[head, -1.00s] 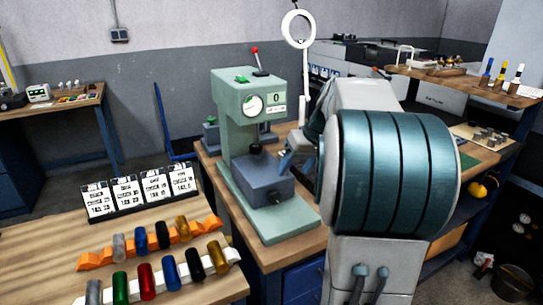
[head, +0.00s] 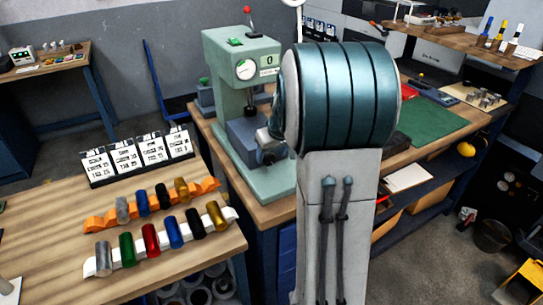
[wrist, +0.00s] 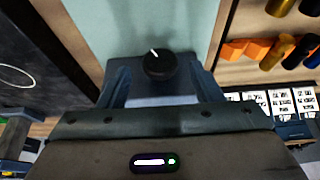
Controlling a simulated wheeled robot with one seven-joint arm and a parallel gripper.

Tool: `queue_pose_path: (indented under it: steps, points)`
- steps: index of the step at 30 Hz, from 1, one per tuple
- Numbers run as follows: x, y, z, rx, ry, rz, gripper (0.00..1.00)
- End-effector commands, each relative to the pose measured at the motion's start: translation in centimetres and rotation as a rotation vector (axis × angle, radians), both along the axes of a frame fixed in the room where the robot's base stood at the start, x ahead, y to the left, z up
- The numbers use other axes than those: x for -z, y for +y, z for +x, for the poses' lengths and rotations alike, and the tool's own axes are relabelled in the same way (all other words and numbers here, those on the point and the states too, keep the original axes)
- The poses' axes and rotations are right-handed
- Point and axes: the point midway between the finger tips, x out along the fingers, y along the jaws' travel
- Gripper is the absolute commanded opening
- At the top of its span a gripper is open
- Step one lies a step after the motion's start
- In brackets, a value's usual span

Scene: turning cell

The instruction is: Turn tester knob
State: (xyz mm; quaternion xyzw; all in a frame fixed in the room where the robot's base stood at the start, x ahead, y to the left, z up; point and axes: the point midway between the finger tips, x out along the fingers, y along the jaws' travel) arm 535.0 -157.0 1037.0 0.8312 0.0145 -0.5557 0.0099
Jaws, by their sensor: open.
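The tester (head: 235,62) is a pale green machine on the bench, with a round dial, a small display reading 0 and a red-tipped lever on top. A blue-grey block (head: 243,135) sits low on it. In the wrist view the round black knob (wrist: 158,66) with a white pointer mark stands in the upper middle, against the blue block and the pale green base. My gripper (head: 270,150) is open at the block's front right. In the wrist view my gripper (wrist: 160,88) faces the knob, which shows uncovered ahead of it. Contact cannot be told. The head view hides the knob.
A wooden table (head: 45,240) at the left holds an orange rack (head: 95,222) and a white rack (head: 92,268) with coloured cylinders. Label cards (head: 152,150) stand behind them. A green mat (head: 432,124) lies on the bench to the right.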

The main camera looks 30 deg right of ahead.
Motion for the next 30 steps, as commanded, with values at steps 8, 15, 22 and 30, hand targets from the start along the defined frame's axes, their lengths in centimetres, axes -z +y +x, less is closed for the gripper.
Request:
queue_pose_path:
  steps: [8, 15, 22, 30]
  points:
    - [2.7, 0.0, 1.1, 0.000, 0.001, 0.000, 0.59]
    - [3.0, 0.0, 1.2, 0.001, 0.000, 0.000, 0.59]
    - [3.0, 0.0, 1.2, 0.001, 0.000, 0.000, 0.20]
    - [3.3, -0.1, 1.2, 0.005, 0.000, 0.026, 0.17]
